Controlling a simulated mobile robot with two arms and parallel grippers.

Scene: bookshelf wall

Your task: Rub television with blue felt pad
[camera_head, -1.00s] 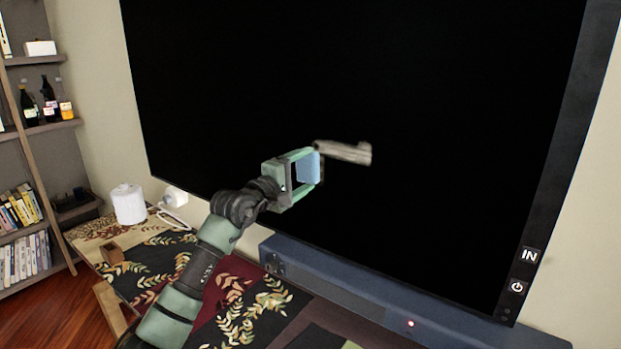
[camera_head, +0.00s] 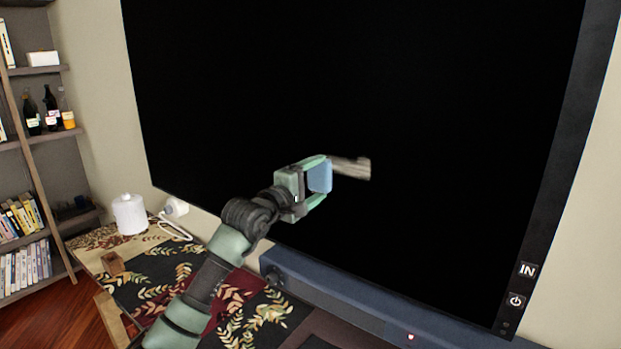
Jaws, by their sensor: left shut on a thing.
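The television (camera_head: 440,120) is a large black screen with a dark frame that fills most of the head view. My left gripper (camera_head: 318,178) is in front of the lower left part of the screen. It is shut on the blue felt pad (camera_head: 319,177), a small light blue block between its fingers. A pale, blurred streak (camera_head: 350,168) shows on the screen just right of the gripper. I cannot tell whether the pad touches the screen. My right gripper is not in view.
A dark blue-grey soundbar (camera_head: 340,300) lies below the television. A bookshelf (camera_head: 55,135) with bottles and books stands far left.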

